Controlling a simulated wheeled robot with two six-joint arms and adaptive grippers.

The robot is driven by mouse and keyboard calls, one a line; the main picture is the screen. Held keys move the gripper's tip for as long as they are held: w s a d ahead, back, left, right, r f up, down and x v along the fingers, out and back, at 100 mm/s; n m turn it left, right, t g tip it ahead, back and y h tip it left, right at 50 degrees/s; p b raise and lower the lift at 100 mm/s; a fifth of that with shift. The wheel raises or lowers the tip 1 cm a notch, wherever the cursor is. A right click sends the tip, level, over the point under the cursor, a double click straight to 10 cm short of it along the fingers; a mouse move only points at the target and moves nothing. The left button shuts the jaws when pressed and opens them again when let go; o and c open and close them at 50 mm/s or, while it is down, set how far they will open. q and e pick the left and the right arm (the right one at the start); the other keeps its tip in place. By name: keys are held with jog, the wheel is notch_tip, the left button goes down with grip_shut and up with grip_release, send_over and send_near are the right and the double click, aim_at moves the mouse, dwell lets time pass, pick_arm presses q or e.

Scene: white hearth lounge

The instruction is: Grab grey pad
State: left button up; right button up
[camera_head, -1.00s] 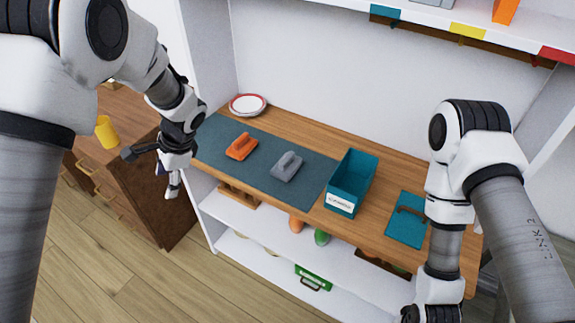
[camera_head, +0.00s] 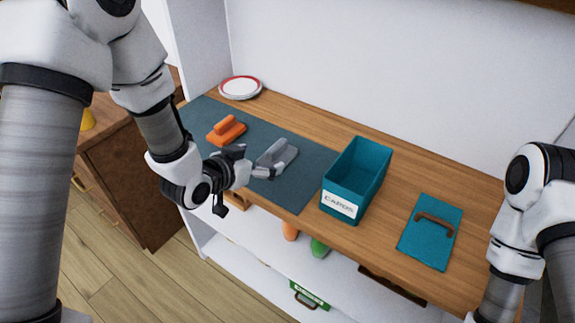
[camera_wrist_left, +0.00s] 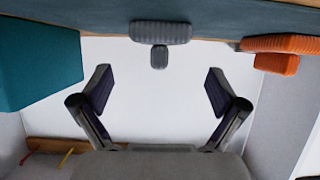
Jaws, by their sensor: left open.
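The grey pad (camera_head: 279,153), a flat block with a raised grip, lies on the dark mat (camera_head: 304,190) on the wooden counter. My left gripper (camera_head: 252,162) is open and empty, right beside the pad on its near left side. In the left wrist view, which looks upside down, the grey pad (camera_wrist_left: 160,34) sits centred beyond the two spread fingers (camera_wrist_left: 158,90), apart from them. My right arm shows at the right edge; its gripper is out of view.
An orange pad (camera_head: 226,132) lies on the mat left of the grey one. A teal bin labelled CARDS (camera_head: 357,180) stands to the right. Farther right lies a teal board with a brown handle (camera_head: 430,234). A red-rimmed plate (camera_head: 240,87) is at the back left.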

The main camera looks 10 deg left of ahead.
aim_at(277, 152)
pick_arm(q)
jog(key=x, duration=0.7)
jog(key=shift+w+d+r+p, duration=0.1)
jog(key=shift+w+r+p, duration=0.1)
jog(key=shift+p, duration=0.15)
jog(key=shift+s, duration=0.1)
jog(key=c, duration=1.2)
